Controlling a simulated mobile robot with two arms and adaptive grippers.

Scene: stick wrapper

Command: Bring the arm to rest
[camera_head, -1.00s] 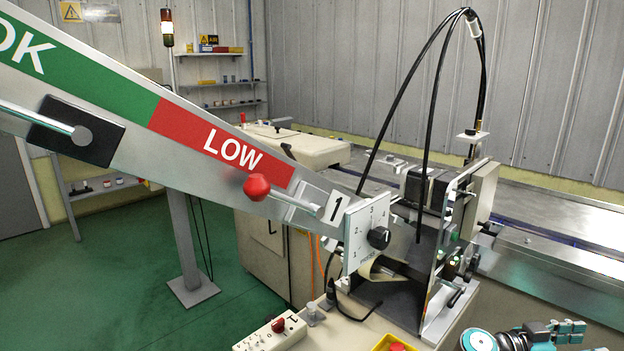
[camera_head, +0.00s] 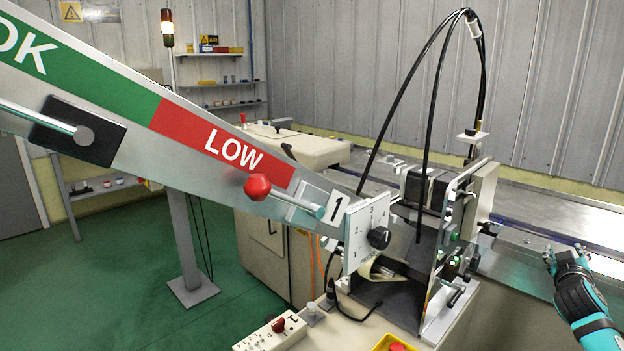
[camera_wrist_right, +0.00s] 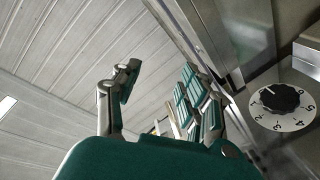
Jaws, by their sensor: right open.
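My right gripper (camera_head: 566,252) is at the right edge of the head view, in front of the long metal machine bed. Its teal and black arm comes in from the lower right. In the right wrist view the gripper (camera_wrist_right: 160,88) shows its fingers spread apart, with nothing between them. It points up towards the grey panelled wall or ceiling. My left gripper is not in view.
A black numbered dial (camera_wrist_right: 280,97) is close by on the right in the wrist view. The wrapper unit (camera_head: 420,262) with knobs and cables stands left of my right gripper. A long gauge arm marked LOW (camera_head: 232,150) crosses the left side. A control box (camera_head: 270,334) is in front.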

